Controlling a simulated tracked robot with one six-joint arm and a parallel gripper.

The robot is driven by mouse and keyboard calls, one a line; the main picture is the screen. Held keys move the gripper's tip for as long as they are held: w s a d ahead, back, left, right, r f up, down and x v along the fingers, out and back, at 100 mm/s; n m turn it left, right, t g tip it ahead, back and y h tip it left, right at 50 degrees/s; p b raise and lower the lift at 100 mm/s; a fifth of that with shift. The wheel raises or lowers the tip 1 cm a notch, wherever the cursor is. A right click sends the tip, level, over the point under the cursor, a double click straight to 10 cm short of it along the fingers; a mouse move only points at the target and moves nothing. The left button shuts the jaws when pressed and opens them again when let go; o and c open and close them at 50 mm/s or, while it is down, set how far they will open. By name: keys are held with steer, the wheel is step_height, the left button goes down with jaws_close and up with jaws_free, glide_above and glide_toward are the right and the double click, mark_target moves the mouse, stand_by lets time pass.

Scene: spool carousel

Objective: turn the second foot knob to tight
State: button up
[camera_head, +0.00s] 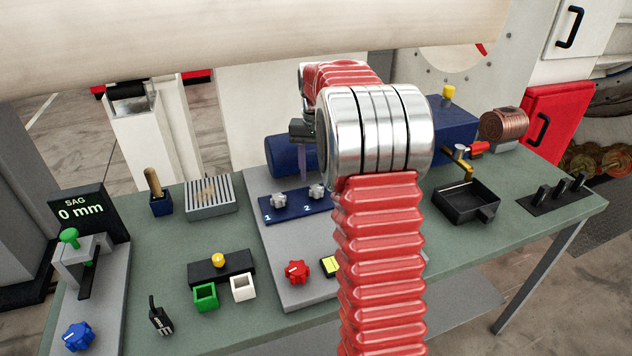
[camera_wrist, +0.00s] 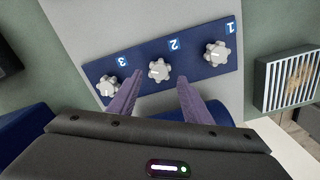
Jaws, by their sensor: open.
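Foot knobs sit in a row on a dark blue plate (camera_head: 292,205) marked with white numbers. In the wrist view, knob 1 (camera_wrist: 217,54) is at the right, the second foot knob (camera_wrist: 159,70) is in the middle and knob 3 (camera_wrist: 108,87) is at the left. All are silver with lobed rims. In the head view, knob 1 (camera_head: 278,200) and knob 2 (camera_head: 317,191) show; knob 3 is hidden behind my arm. My gripper (camera_wrist: 152,93) is open and empty, its purple fingers pointing towards knob 2, one on each side in the picture. Contact cannot be told.
A red knob (camera_head: 296,271) and a yellow-faced block (camera_head: 330,265) stand in front of the plate. A blue cylinder (camera_head: 288,155) lies behind it. A slatted grey box (camera_head: 210,196) is to the left and a black tray (camera_head: 464,203) to the right.

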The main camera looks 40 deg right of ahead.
mark_target(316, 188)
step_height(316, 188, up, 9)
stand_by(0.4)
stand_by(0.5)
